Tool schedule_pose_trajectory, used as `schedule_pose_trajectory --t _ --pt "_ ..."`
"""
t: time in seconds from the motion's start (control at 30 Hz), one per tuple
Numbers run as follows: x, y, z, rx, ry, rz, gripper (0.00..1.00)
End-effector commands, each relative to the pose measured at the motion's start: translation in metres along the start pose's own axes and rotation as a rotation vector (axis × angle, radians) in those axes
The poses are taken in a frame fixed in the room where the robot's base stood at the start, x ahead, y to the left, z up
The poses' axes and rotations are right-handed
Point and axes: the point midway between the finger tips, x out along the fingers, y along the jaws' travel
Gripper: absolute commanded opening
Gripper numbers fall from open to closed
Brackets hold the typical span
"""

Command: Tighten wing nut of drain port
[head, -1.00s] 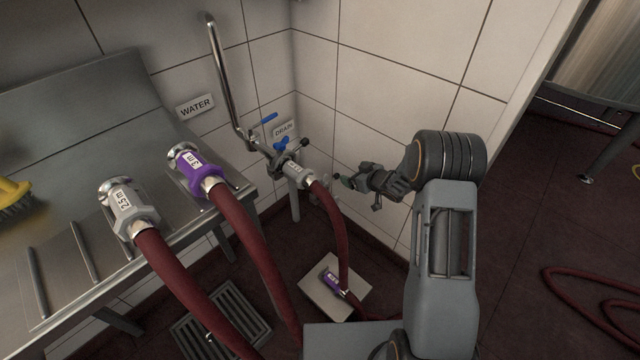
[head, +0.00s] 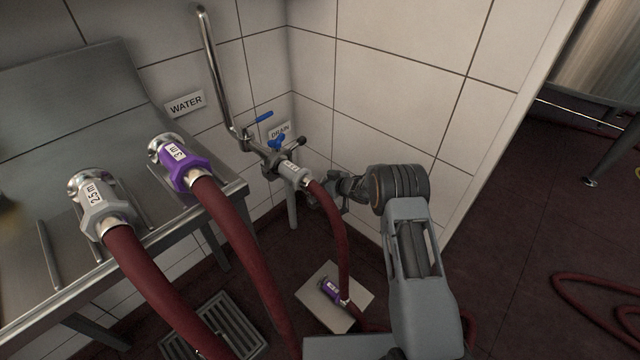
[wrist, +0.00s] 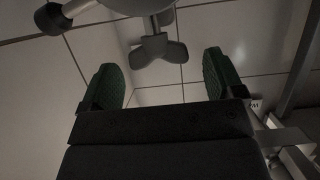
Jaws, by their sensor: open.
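The drain port (head: 272,164) is a metal fitting under the DRAIN sign in the head view, with a grey hose coupling (head: 292,174) on it. In the wrist view a grey wing nut (wrist: 158,49) with blunt lobes sits below a round grey body (wrist: 138,4), ahead of and roughly between my fingertips. My gripper (wrist: 160,62) is open and empty, its green pads apart on either side and not touching the nut. In the head view my gripper (head: 325,190) is just right of and below the coupling, partly hidden behind the red hose. The wing nut is not discernible there.
A dark-knobbed bar (wrist: 55,17) is at the wrist view's upper left. Blue valve handles (head: 277,141) sit above the port. Tiled walls (head: 390,90) close in behind. Red hoses (head: 240,235) hang from the steel bench (head: 60,85). A purple coupling lies on a floor plate (head: 318,308).

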Motion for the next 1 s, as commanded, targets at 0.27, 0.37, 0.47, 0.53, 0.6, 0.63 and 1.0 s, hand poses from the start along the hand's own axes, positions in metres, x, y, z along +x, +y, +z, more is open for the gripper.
schedule_pose_trajectory --t 0.27,0.37,0.47,0.53,0.6,0.63,1.0 --pt "0.019 0.001 0.000 -0.001 0.000 0.001 0.87" --pt "0.020 0.001 0.000 -0.001 0.000 0.002 0.87" --pt "0.020 0.001 0.000 -0.001 0.000 0.002 0.87" --pt "0.020 0.001 0.000 -0.001 0.000 0.002 0.87" --pt "0.020 0.001 0.000 -0.001 0.000 0.002 0.85" --pt "0.020 0.001 0.000 -0.001 0.000 0.002 0.82" --pt "0.020 0.001 0.000 -0.001 0.000 0.002 0.47"
